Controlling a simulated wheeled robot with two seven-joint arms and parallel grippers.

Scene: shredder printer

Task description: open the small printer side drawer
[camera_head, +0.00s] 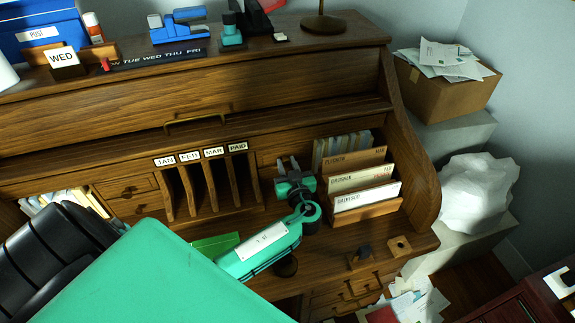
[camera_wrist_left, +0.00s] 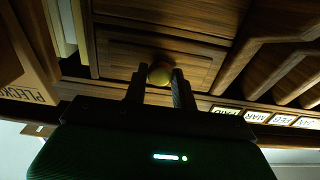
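My right gripper is not in view.
A letter rack (camera_head: 367,210) with envelopes stands close right of my gripper. Slot dividers (camera_head: 208,190) stand to the left. The rolltop desk's upper shelf (camera_head: 240,60) holds a stapler and other items. A box of paper (camera_head: 445,90) is at right.

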